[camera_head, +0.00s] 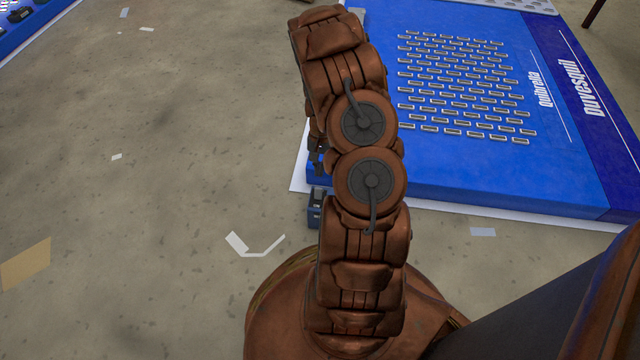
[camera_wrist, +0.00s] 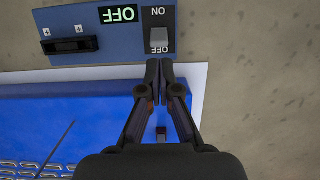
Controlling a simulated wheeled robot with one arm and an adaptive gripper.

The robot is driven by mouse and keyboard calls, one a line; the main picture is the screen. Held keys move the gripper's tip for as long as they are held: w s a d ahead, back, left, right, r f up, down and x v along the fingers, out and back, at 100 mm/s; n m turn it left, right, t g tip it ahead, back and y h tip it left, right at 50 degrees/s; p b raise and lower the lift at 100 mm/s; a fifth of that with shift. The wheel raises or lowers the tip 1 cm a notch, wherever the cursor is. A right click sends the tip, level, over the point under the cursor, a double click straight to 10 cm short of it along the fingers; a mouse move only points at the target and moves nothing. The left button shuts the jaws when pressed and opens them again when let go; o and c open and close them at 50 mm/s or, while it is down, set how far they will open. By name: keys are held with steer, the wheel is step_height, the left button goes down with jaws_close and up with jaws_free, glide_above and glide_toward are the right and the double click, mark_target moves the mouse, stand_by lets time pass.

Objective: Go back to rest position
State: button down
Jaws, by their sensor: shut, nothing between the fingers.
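My gripper (camera_wrist: 160,75) is shut and empty in the wrist view. Its fingertips are just below the switch (camera_wrist: 159,38) in that picture; I cannot tell whether they touch it. The switch's light lever sits at the side marked OFF. The blue control panel (camera_wrist: 90,47) also carries a small display (camera_wrist: 119,14) reading OFF, upside down in this view. In the head view, my bent brown arm hides most of the gripper. Part of the small dark blue panel (camera_head: 315,208) shows left of the arm.
The blue lightbox (camera_head: 450,182) with rows of small slots lies right of my arm on a white sheet (camera_head: 480,212). It also shows in the wrist view (camera_wrist: 60,112). Another blue board (camera_head: 35,28) is at the top left. The grey floor at left is mostly clear, with scattered scraps.

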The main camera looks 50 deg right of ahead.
steer(key=shift+r, duration=0.6)
steer(key=s+a+r+n+p, duration=0.1)
steer(key=a+r+p, duration=0.5)
steer(key=r, duration=0.8)
steer(key=s+a+r+n+h+p, duration=0.15)
steer(key=a+r+p, duration=0.25)
steer(key=r+p, duration=0.7)
steer(key=s+a+r+n+p, duration=0.15)
steer(key=a+r+p, duration=0.3)
steer(key=r, duration=1.25)
steer(key=s+a+r+n+p, duration=0.2)
steer(key=s+a+r+p, duration=0.3)
steer(key=r, duration=0.5)
steer(key=s+a+r+n+p, duration=0.2)
steer(key=s+a+r+p, duration=0.3)
steer(key=r, duration=0.5)
steer(key=s+a+r+n+p, duration=0.3)
steer(key=s+a+r+p, duration=0.2)
steer(key=s+r+p, duration=0.3)
step_height(320, 180, up, 3)
steer(key=shift+r+h+p, duration=0.1)
steer(key=shift+h+p, duration=0.25)
steer(key=shift+p, duration=0.7)
steer(key=shift+s, duration=0.1)
